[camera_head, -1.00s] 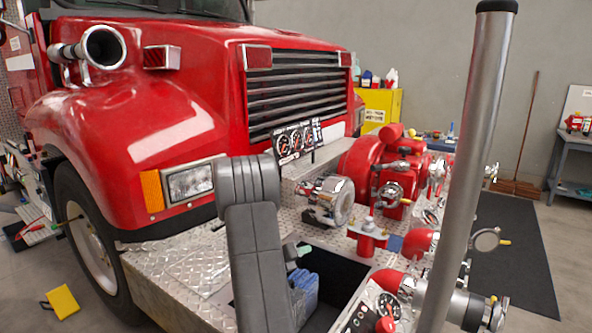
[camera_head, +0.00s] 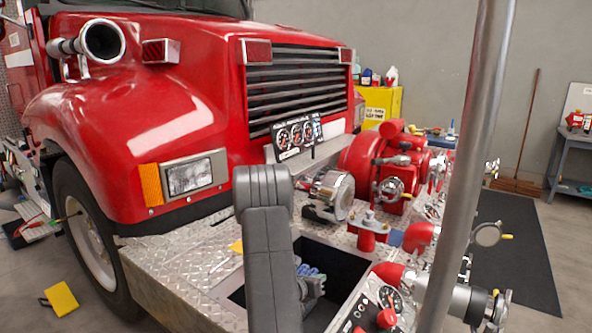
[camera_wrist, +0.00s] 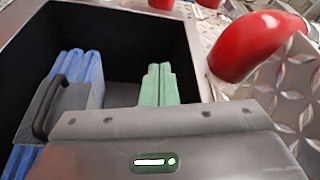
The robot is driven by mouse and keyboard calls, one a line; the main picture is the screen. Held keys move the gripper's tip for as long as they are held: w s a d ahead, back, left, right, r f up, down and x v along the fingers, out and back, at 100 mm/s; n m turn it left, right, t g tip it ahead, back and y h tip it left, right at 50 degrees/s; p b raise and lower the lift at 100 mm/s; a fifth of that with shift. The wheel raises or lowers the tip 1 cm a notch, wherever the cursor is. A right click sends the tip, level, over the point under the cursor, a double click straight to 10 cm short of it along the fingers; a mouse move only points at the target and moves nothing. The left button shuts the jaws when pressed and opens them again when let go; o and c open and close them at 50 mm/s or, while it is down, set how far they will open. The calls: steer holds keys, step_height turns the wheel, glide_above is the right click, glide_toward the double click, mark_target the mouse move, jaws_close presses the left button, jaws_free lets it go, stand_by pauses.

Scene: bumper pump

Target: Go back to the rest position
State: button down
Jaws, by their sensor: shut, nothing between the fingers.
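My gripper (camera_head: 314,287) hangs low over the open dark bin (camera_head: 343,262) in the truck's front bumper deck, partly hidden by my grey arm. In the wrist view its grey housing with a green light (camera_wrist: 155,140) fills the bottom edge. Blue folded material (camera_wrist: 82,75) lies in the bin at the left, beside a grey block with a dark handle (camera_wrist: 58,105).
Red pump fittings (camera_head: 400,170) and a gauge panel (camera_head: 378,300) crowd the bin's right side. A red elbow pipe (camera_wrist: 255,45) is close by in the wrist view. The red truck (camera_head: 130,120) stands behind. Bare diamond plate (camera_head: 185,270) lies to the left.

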step_height(320, 180, down, 8)
steer(key=m+y, duration=0.1)
steer(key=m, duration=0.1)
steer(key=shift+s+d+r+t+p, duration=0.25)
steer(key=shift+d+t+p, duration=0.1)
steer(key=shift+t+p, duration=0.1)
stand_by(0.3)
